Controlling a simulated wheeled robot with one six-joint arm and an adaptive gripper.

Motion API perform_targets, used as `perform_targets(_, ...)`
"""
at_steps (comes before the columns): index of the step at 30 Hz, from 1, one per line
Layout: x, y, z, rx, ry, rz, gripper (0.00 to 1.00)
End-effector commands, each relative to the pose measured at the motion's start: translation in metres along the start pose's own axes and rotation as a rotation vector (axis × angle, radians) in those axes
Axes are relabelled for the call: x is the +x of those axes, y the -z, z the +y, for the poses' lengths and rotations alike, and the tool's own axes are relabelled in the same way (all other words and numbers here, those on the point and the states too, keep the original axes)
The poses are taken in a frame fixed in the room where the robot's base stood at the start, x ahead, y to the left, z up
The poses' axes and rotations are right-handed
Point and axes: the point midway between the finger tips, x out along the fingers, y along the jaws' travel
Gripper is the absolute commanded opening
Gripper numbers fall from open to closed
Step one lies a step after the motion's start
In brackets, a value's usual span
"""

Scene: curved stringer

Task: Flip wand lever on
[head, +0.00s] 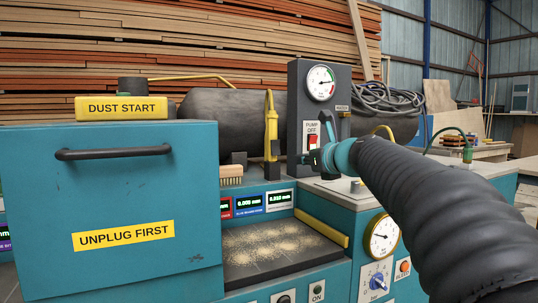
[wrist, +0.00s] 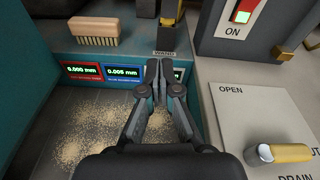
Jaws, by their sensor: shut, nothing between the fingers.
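A yellow wand (head: 270,115) stands upright in a dark holder on the teal bench in the head view. In the wrist view its lower end and dark holder (wrist: 167,37) show at the top, above a label reading WAND. I cannot make out a separate lever on it. My gripper (wrist: 158,68) is shut and empty, its tips just below the WAND label in the picture and apart from the holder as far as I can tell. In the head view my gripper (head: 316,158) shows small and dark in front of the gauge panel, partly hidden by my wrist.
A gauge panel (head: 296,85) with a red PUMP switch (head: 313,141) stands right of the wand. A wooden brush (wrist: 93,31) lies left. A yellow-handled drain valve (wrist: 283,153) is at lower right. The dusty tray (wrist: 75,145) lies below; a large teal cover (head: 110,190) stands left.

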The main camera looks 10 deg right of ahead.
Motion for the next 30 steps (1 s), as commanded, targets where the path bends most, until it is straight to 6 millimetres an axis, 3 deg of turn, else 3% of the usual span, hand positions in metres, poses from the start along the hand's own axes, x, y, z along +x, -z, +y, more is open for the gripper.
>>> perform_targets(4, 0.007, -0.011, -0.015, 0.108, 0.017, -0.037, 0.00)
perform_targets(17, 0.011, -0.011, -0.015, 0.117, 0.016, -0.039, 0.00)
perform_targets(23, 0.036, -0.012, -0.015, 0.116, 0.014, -0.037, 0.00)
perform_targets(30, 0.082, -0.014, -0.015, 0.116, 0.013, -0.038, 0.00)
